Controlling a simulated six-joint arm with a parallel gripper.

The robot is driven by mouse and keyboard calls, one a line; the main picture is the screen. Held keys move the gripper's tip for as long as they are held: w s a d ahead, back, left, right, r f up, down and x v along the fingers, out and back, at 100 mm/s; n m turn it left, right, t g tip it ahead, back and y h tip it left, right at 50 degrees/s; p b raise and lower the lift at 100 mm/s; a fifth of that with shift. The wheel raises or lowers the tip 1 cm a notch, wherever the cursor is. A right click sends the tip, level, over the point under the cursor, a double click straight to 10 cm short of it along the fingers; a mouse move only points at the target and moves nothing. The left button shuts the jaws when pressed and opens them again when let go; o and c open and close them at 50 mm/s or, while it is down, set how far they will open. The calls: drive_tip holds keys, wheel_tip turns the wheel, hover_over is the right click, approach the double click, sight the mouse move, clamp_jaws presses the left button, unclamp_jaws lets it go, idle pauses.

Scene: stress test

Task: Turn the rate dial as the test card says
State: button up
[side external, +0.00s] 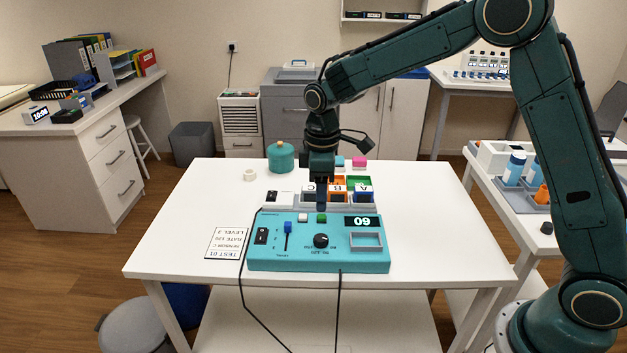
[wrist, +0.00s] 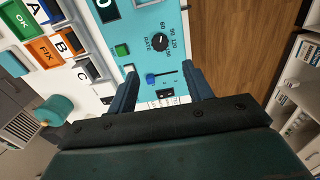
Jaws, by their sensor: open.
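The teal control box (side external: 290,262) stands on the white table, its lettering upside down in the side view. Its black rate dial (side external: 321,240) also shows in the wrist view (wrist: 160,42), with numbers from 60 to 150 around it; its pointer is too small to read surely. The display (side external: 362,222) appears to read 60, upside down.
The box also carries a blue slider (side external: 288,228), a rocker switch (side external: 262,236), a green button (side external: 322,218) and a white button (side external: 303,217). Lettered blocks and coloured bins (side external: 358,183) stand behind it. Black cables run off the front edge. The table's right side is clear.

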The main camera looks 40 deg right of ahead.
sight(321, 237)
wheel_tip(321, 237, down, 12)
drive_tip(key=shift+f, duration=0.1)
idle(0.5)
drive_tip(key=c, duration=1)
